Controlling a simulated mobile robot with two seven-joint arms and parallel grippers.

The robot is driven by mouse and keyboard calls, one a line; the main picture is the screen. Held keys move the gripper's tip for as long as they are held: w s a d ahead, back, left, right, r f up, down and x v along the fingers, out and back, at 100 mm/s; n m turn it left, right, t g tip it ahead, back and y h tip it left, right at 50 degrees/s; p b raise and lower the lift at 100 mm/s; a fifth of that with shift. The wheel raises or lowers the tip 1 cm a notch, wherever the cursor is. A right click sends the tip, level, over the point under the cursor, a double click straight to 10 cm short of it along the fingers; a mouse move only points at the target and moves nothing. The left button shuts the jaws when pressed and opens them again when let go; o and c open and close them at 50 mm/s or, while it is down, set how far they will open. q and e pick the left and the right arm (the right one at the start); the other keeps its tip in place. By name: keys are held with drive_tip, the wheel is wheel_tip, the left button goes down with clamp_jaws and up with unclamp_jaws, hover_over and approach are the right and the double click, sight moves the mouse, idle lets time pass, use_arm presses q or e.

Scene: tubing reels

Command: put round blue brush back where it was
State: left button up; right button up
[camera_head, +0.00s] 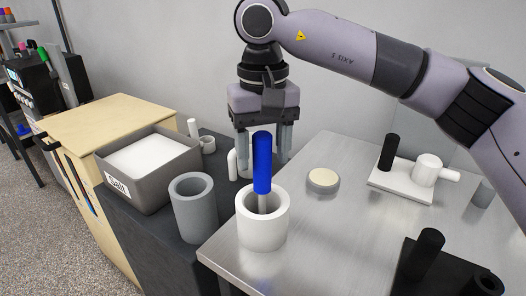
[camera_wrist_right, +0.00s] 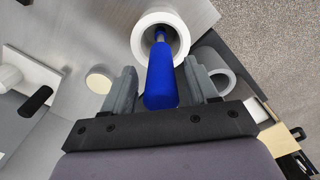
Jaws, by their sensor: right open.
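The round blue brush (camera_head: 262,163) stands nearly upright in a white cup (camera_head: 262,222) at the left edge of the metal table, its blue handle up. It also shows in the right wrist view (camera_wrist_right: 161,78), with its lower part inside the white cup (camera_wrist_right: 160,24). My right gripper (camera_head: 264,150) is open and points down. In the head view it is behind or around the handle. In the right wrist view the blue handle lies between its two fingers (camera_wrist_right: 163,90), with no clear contact on either side. My left gripper is not in view.
A grey cup (camera_head: 194,207) and a grey bin labelled Salt (camera_head: 150,182) stand left of the white cup. A round beige-topped disc (camera_head: 323,180) and a white base with a black cylinder (camera_head: 400,183) are to the right. The metal table's middle (camera_head: 325,235) is clear.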

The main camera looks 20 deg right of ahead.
wheel_tip(320, 180, up, 12)
drive_tip(key=shift+f+p, duration=0.2)
drive_tip(key=shift+p, duration=0.55)
drive_tip(key=shift+f, duration=0.1)
